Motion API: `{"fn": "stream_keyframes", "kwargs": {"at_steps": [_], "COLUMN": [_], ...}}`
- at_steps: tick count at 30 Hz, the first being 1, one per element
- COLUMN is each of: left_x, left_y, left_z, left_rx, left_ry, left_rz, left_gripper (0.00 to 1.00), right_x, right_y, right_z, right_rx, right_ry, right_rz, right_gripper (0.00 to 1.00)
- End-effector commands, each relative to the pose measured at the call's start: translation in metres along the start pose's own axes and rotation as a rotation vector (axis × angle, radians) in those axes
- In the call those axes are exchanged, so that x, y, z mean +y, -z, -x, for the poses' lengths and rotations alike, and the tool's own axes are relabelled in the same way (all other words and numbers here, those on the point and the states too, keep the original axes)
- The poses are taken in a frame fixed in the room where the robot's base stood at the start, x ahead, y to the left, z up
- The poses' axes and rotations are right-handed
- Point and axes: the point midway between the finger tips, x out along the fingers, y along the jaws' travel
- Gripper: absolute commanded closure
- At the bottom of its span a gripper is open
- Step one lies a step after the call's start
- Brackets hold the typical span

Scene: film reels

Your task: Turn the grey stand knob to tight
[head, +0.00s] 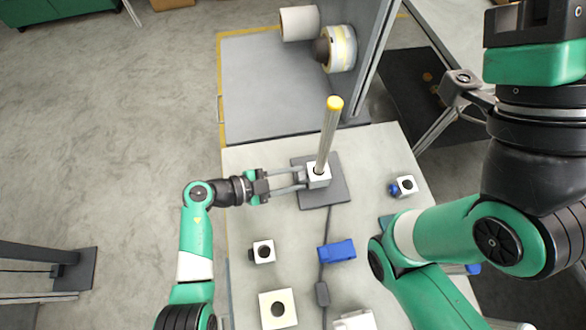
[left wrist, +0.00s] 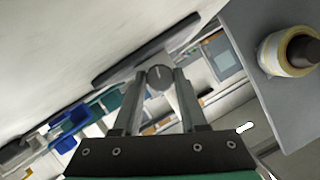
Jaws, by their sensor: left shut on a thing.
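My left gripper (head: 303,178) comes in from the left at the block's left side. It is shut on the grey knob, which is mostly hidden between the fingertips in the head view. In the left wrist view the round grey knob (left wrist: 159,77) sits between the two fingertips, with a pale line on its face. My right arm is at the right; its fingertips cannot be made out.
A small white block (head: 262,251), a blue block (head: 337,251), a square white piece (head: 278,309) and another small white block (head: 405,186) sit on the pale table (head: 235,165). A dark cable runs from the stand towards the front. Reels (head: 341,49) hang beyond the stand.

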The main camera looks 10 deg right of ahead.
Motion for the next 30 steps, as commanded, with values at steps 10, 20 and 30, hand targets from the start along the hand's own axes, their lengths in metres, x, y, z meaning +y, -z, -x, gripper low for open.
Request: {"fn": "stream_keyframes", "kwargs": {"at_steps": [10, 20, 30], "left_x": [-0.0001, 0.0001, 0.0009], "left_y": [0.0005, 0.0003, -0.0004], "left_z": [-0.0003, -0.0002, -0.0004], "left_rx": [0.003, 0.002, 0.001], "left_ry": [0.037, 0.036, 0.034], "left_rz": [-0.089, -0.087, -0.085], "left_gripper": [1.0, 0.28, 0.28], "right_x": [0.0, 0.0, 0.0], "right_y": [0.0052, 0.0052, 0.0052], "right_z": [-0.0061, -0.0061, -0.006], "right_rx": [-0.001, -0.001, -0.001], "right_ry": [0.0, 0.0, 0.0], "right_rz": [0.0, 0.0, 0.0], "right_gripper": [0.5, 0.5, 0.5]}}
